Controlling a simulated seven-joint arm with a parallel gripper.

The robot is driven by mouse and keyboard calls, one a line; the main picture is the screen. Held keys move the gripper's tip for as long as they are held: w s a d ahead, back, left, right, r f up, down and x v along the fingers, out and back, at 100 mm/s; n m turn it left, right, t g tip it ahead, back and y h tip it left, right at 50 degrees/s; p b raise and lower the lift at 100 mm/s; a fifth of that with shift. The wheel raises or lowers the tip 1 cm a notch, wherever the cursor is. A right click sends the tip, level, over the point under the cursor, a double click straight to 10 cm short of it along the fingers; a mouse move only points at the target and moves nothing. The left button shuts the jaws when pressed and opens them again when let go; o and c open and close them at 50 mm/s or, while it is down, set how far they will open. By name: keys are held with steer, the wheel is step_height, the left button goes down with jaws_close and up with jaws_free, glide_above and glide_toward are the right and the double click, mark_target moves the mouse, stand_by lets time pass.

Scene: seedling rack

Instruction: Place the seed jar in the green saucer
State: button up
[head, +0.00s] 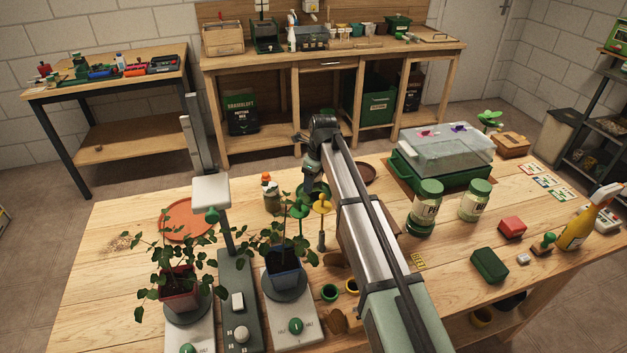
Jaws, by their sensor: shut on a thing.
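Two jars with green lids and pale labels stand upright on the right, a larger one (425,208) and a smaller one (474,201). Both are apart from my gripper. I cannot tell whether either is the seed jar.
An orange saucer (186,219) and a small orange-topped bottle (267,181) are left of my gripper. Two potted plants, in a red pot (179,290) and a blue pot (285,273), stand in front. A brown saucer (370,174) and a clear-lidded green propagator (440,168) lie right.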

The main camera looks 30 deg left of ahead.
steer(key=o, duration=1.1)
steer(key=shift+o, duration=0.2)
steer(key=r, duration=0.4)
steer(key=d+r, duration=0.1)
steer(key=r, duration=0.7)
steer(key=shift+d, duration=0.4)
